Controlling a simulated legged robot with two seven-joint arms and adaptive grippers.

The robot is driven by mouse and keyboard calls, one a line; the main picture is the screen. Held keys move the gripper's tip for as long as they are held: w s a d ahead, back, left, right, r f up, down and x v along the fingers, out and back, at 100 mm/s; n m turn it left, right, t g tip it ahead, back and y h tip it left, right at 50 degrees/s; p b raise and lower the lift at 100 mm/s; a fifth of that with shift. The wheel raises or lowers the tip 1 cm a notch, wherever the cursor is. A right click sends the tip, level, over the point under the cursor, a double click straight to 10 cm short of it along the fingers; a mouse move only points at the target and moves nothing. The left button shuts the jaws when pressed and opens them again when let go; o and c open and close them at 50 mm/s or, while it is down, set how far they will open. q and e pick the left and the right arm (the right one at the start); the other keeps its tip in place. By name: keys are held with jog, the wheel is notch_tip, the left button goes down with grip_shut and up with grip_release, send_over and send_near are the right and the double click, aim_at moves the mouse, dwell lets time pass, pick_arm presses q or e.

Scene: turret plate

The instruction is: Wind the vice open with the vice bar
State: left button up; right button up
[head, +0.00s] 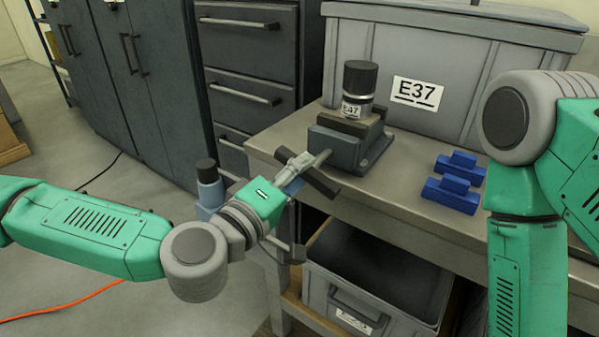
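The grey vice (352,146) stands near the left end of the bench, with a black and silver cylinder (360,85) labelled E47 upright on it. The vice's screw points toward the front left. The vice bar (291,158) seems to cross the screw's outer end, partly hidden by my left gripper. My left gripper (308,174) is at this end of the screw, very close to the bar. Its fingers overlap the bar in the view, so I cannot tell whether they are closed on it. My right arm is at the right; its gripper is out of view.
Two blue stepped blocks (453,184) lie on the bench (405,205) right of the vice. A large grey case (455,70) labelled E37 stands behind. A grey bin (375,280) sits below the bench. Dark drawers (245,60) stand behind left; an orange cable (75,305) lies on the floor.

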pick_arm(q)
jog(key=shift+w+d, duration=0.45)
jog(key=shift+d, duration=0.25)
jog(key=shift+a, duration=0.15)
grip_shut()
jog(key=shift+n, duration=1)
grip_release()
